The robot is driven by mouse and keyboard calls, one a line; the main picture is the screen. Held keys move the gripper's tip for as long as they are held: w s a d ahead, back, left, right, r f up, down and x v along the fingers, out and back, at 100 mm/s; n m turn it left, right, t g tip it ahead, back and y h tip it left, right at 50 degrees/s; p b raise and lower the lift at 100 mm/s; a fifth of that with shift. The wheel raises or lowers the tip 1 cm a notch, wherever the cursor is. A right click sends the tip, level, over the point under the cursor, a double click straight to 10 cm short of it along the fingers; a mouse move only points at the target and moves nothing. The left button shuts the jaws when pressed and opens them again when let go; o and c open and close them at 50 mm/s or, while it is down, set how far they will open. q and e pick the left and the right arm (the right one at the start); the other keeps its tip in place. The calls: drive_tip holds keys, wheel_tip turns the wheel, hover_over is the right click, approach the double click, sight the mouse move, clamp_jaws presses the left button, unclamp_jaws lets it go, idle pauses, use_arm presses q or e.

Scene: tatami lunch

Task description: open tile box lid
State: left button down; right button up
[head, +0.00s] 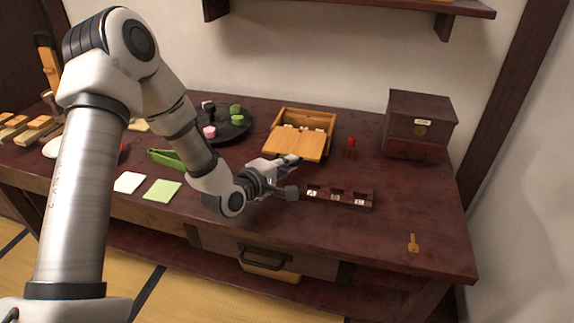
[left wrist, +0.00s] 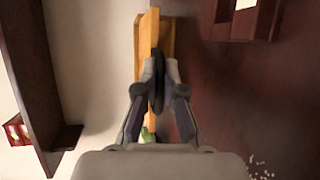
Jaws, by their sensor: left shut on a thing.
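The tile box (head: 329,122) is a light wooden box standing at the middle back of the table. Its flat wooden lid (head: 297,143) sits at the front, sloping toward me, with the back of the box open and some pale tiles (head: 303,127) showing inside. In the left wrist view the fingers (left wrist: 158,75) meet at the wooden lid (left wrist: 148,35), seen nearly edge-on; the exact contact is partly hidden. My right gripper is out of view.
A dark rack (head: 338,197) with small tiles lies just right of my gripper. A red piece (head: 350,146) and a dark chest (head: 418,125) stand to the right. A brass key (head: 413,243) lies front right. A black plate (head: 235,130) with sweets is at left.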

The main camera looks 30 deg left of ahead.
use_arm(q)
drive_tip(key=shift+w, duration=0.3)
drive_tip(key=c, duration=1.3)
unclamp_jaws()
drive_tip(key=shift+s, duration=0.1)
drive_tip(key=shift+o, duration=0.2)
drive_tip(key=shift+d, duration=0.15)
drive_tip(key=v, duration=0.7)
drive_tip(key=shift+s, duration=0.2)
